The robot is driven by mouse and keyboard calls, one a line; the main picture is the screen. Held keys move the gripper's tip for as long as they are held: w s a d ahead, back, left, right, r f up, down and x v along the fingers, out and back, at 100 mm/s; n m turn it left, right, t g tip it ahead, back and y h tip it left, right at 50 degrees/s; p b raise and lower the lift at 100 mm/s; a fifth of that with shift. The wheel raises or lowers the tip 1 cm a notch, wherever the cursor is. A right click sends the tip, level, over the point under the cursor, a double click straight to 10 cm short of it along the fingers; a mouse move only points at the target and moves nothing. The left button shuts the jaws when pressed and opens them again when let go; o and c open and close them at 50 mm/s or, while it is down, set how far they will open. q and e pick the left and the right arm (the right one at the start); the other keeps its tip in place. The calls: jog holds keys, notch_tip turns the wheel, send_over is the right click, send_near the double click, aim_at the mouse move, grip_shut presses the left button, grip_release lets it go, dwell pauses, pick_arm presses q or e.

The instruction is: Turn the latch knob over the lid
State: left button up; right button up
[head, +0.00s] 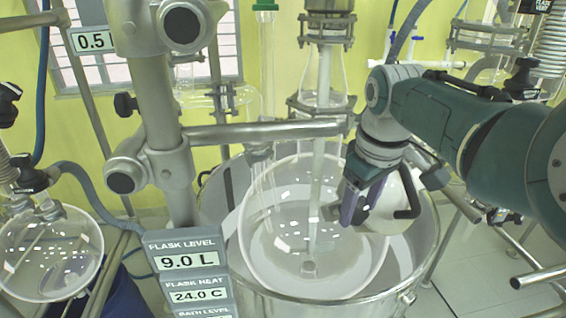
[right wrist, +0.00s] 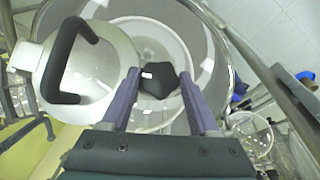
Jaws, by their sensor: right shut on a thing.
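The latch knob (right wrist: 158,80) is black and lobed, and sits between the two purple fingers of my right gripper (right wrist: 160,74) in the right wrist view. The fingers are shut on its sides. In the head view my right gripper (head: 350,206) reaches down at the flask's right side, and the knob is mostly hidden there. The round pale metal lid (head: 385,217) with a black bar handle (head: 408,196) lies just right of the gripper. In the right wrist view the lid (right wrist: 112,55) is left of the knob, which shows beside the lid's disc. My left gripper is out of view.
The large glass flask (head: 275,262) sits in the metal bath vessel (head: 425,240) left of my gripper. A display post (head: 186,262) and a metal crossbar (head: 255,133) stand close by. A smaller round flask (head: 50,255) is at far left.

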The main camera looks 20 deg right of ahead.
jog(key=o, duration=1.4)
jog(key=shift+r, duration=0.2)
jog(key=shift+s+a+r+b, duration=0.1)
jog(key=shift+s+r, duration=0.2)
jog(key=shift+r, duration=1.25)
jog(key=shift+s+a+r+b, duration=0.1)
jog(key=shift+s+r, duration=0.25)
jog(key=shift+r, duration=1.2)
jog(key=shift+s+a+r+b, duration=0.1)
jog(key=shift+s+r, duration=0.2)
jog(key=shift+r, duration=1.25)
